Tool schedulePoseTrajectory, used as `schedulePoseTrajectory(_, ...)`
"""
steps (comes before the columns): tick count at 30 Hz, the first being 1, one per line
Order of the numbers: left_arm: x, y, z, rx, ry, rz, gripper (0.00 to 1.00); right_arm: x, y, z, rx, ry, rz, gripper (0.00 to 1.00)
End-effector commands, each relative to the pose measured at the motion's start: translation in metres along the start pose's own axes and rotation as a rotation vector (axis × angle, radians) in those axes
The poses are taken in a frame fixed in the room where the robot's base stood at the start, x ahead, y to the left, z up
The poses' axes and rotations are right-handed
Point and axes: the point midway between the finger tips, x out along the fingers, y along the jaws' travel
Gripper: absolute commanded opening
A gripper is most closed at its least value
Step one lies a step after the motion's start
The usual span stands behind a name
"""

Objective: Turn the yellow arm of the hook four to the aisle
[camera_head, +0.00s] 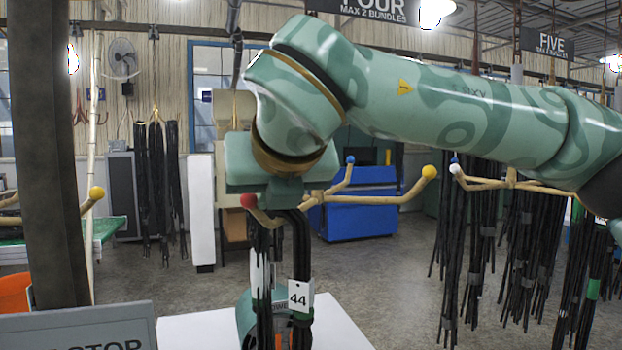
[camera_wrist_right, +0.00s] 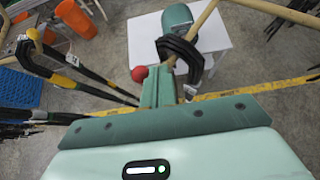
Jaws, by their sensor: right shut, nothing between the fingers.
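Hook four hangs under the FOUR sign (camera_head: 370,8). Its yellow-tipped arm (camera_head: 400,195) points right, ending in a yellow ball (camera_head: 429,172). A blue-tipped arm (camera_head: 341,183) points up and back, and a red ball (camera_head: 248,201) is at the left. A black hose bundle (camera_head: 300,250) with a tag 44 hangs on the hook. My right gripper (camera_head: 277,192) is at the hook, its fingertips partly hidden. In the right wrist view the gripper (camera_wrist_right: 160,88) is shut and empty, just right of the red ball (camera_wrist_right: 139,73) and below the hose bundle (camera_wrist_right: 180,50). My left gripper is not in view.
A white table (camera_head: 335,325) with a teal machine (camera_head: 243,315) stands below the hook. A neighbouring hook's white-tipped arm (camera_head: 480,183) is close to the yellow ball, with black hoses (camera_head: 480,225) hanging there. A dark post (camera_head: 45,150) stands at the left.

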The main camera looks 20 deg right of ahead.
Motion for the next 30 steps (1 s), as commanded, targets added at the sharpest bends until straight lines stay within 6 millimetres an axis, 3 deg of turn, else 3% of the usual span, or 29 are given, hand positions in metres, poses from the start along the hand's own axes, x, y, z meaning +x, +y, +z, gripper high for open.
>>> schedulePoseTrajectory(30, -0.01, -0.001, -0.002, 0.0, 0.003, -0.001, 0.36, 0.053, 0.064, 0.037, -0.005, 0.003, 0.004, 0.0)
